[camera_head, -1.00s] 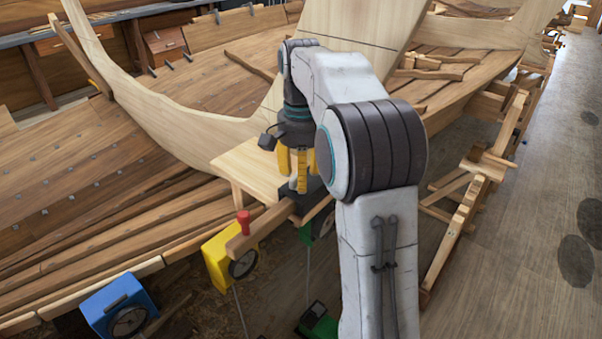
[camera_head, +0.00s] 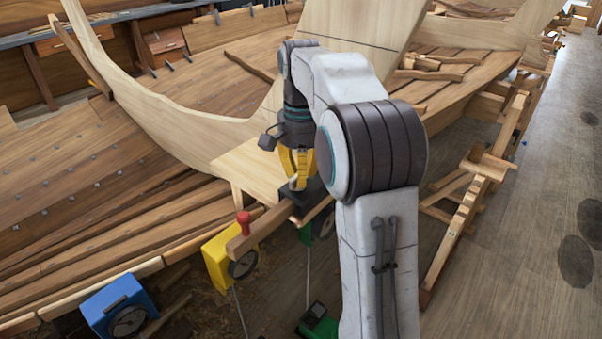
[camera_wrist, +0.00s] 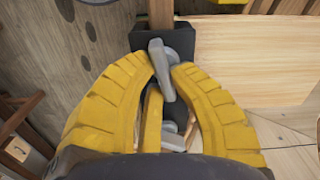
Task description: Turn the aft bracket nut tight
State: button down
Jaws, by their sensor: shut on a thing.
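My gripper (camera_wrist: 165,70) has its yellow fingers closed on a grey winged bracket nut (camera_wrist: 163,72). The nut sits on a dark bracket (camera_wrist: 148,42), which is clamped on a wooden beam. A second grey nut (camera_wrist: 172,138) shows lower in the wrist view, between the fingers and partly hidden by them. In the head view, my gripper (camera_head: 296,182) points down at the dark bracket (camera_head: 315,191), and its fingers hide the nut. The frames do not show how tight the nut is.
The beam (camera_head: 260,228) carries a red knob (camera_head: 243,218). A yellow dial box (camera_head: 216,262), a blue dial box (camera_head: 118,303) and a green box (camera_head: 318,322) are below. A pale wooden plank (camera_head: 250,170) adjoins the bracket. Open floor (camera_head: 500,270) lies to the right.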

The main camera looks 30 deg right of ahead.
jog(key=shift+m, duration=0.3)
jog(key=m+p, duration=0.2)
jog(key=m, duration=0.1)
jog(key=shift+s+m, duration=0.15)
jog(key=shift+m, duration=0.15)
jog(key=shift+s+a+m+p, duration=0.15)
jog(key=shift+m+p, duration=0.4)
jog(key=shift+m, duration=1.65)
jog(key=shift+f, duration=0.1)
jog(key=c, duration=1.1)
grip_release()
jog(key=shift+r, duration=6)
